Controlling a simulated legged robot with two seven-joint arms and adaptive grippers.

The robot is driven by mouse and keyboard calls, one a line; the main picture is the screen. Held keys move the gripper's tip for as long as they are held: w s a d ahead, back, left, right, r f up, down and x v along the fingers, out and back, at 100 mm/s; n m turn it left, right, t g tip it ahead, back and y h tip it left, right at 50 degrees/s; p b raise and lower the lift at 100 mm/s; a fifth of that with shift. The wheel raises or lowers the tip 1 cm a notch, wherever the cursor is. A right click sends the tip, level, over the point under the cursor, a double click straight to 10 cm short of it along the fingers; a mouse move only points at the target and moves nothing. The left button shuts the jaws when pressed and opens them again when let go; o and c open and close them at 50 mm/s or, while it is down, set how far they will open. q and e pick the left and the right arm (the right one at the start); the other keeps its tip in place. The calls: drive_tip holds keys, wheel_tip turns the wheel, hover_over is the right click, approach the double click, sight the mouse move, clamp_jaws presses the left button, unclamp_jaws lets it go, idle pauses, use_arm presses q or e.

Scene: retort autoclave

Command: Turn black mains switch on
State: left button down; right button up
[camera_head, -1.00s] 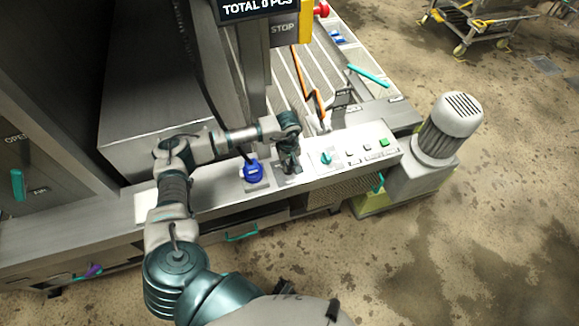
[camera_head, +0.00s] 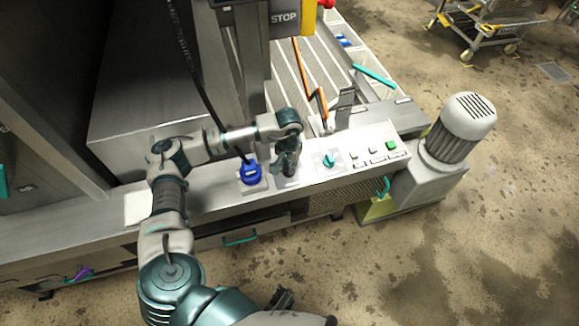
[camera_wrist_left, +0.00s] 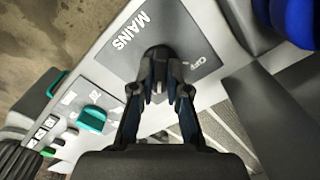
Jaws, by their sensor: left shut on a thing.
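The black mains switch (camera_wrist_left: 158,58) sits on a grey plate marked MAINS (camera_wrist_left: 128,42) in the left wrist view. Its knob is between the fingertips of my left gripper (camera_wrist_left: 160,90), which is shut on it. In the head view my left gripper (camera_head: 287,168) points down at the panel and hides the switch. Part of the plate's other lettering is covered, so I cannot tell the switch position for sure.
A blue plug (camera_head: 250,173) with a black cable stands left of the gripper. A teal knob (camera_head: 328,160) and a green button (camera_head: 391,145) lie to its right on the panel. A grey motor (camera_head: 462,127) stands beyond the panel's right end.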

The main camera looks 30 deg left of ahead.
use_arm(q)
drive_tip(key=shift+w+r, duration=0.2)
use_arm(e)
drive_tip(key=shift+r, duration=0.35)
drive_tip(key=shift+w, duration=0.1)
use_arm(q)
drive_tip(key=c, duration=1.3)
unclamp_jaws()
drive_tip(key=shift+o, duration=0.7)
drive_tip(key=shift+a+f, duration=0.1)
drive_tip(key=shift+f, duration=0.05)
use_arm(e)
drive_tip(key=shift+w+a, duration=0.1)
use_arm(q)
drive_tip(key=shift+r, duration=0.35)
wheel_tip(320, 180, up, 11)
